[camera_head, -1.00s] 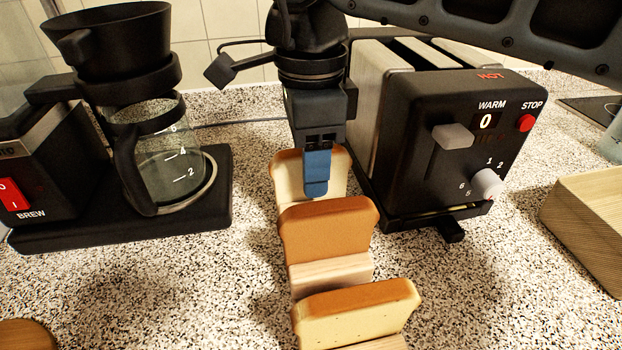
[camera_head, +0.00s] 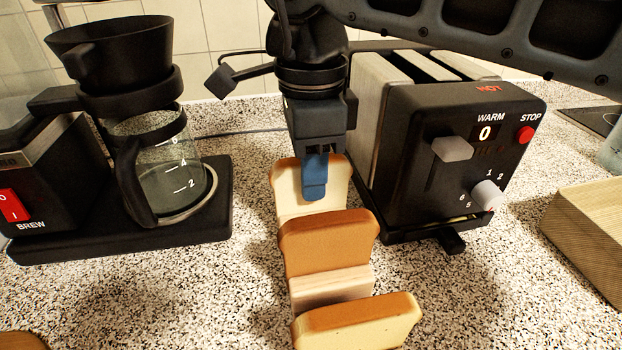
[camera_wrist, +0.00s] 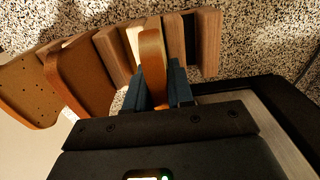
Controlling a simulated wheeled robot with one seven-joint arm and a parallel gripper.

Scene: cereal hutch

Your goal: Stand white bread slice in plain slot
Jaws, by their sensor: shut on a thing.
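A pale bread slice (camera_head: 297,187) with a brown crust stands upright at the far end of a wooden rack (camera_head: 332,286) in the head view. My gripper (camera_head: 315,185) points down over it, and its blue fingers are shut on it. In the wrist view, my gripper (camera_wrist: 155,85) has one finger on each side of this slice (camera_wrist: 153,62), which stands among the wooden dividers. The slice's lower edge is hidden. A browner slice (camera_head: 328,240) and a near slice (camera_head: 360,318) stand in the rack closer to the camera.
A black toaster (camera_head: 460,165) with top slots stands close on the right, its lever and dial facing front. A coffee maker (camera_head: 60,235) with a glass jug (camera_head: 172,165) stands left. A wooden box (camera_head: 590,225) is at far right. Speckled counter lies bare between them.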

